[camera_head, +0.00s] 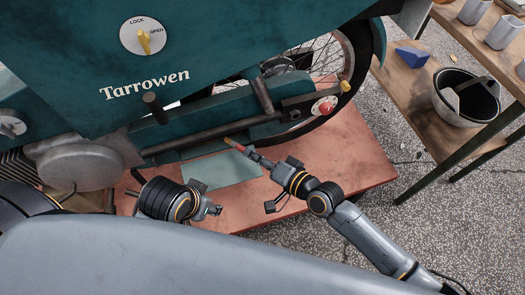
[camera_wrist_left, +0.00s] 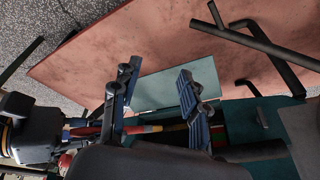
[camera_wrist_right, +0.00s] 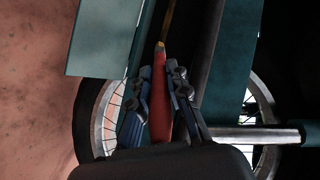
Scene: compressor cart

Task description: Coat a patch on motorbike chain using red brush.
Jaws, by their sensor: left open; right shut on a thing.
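My right gripper (camera_head: 248,152) is shut on the red brush (camera_head: 234,145), just below the motorbike's lower edge. In the right wrist view, the red handle (camera_wrist_right: 159,98) sits between the fingers, and the yellowish ferrule and tip point away beside teal bike parts. The brush also shows in the left wrist view (camera_wrist_left: 92,131), behind my left fingers. My left gripper (camera_head: 213,209) is open and empty, low over the platform near the pale green mat (camera_head: 228,171). I cannot make out the chain; the teal casing (camera_head: 220,108) runs toward the rear wheel. Whether the brush tip touches anything is unclear.
The motorbike (camera_head: 230,50) stands over a reddish platform (camera_head: 345,165). Bars and the rear wheel (camera_head: 345,65) crowd the space above the brush. At right, a wooden table (camera_head: 422,122) holds a bucket (camera_head: 450,115) and a blue wedge (camera_head: 412,56). The platform's right side is clear.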

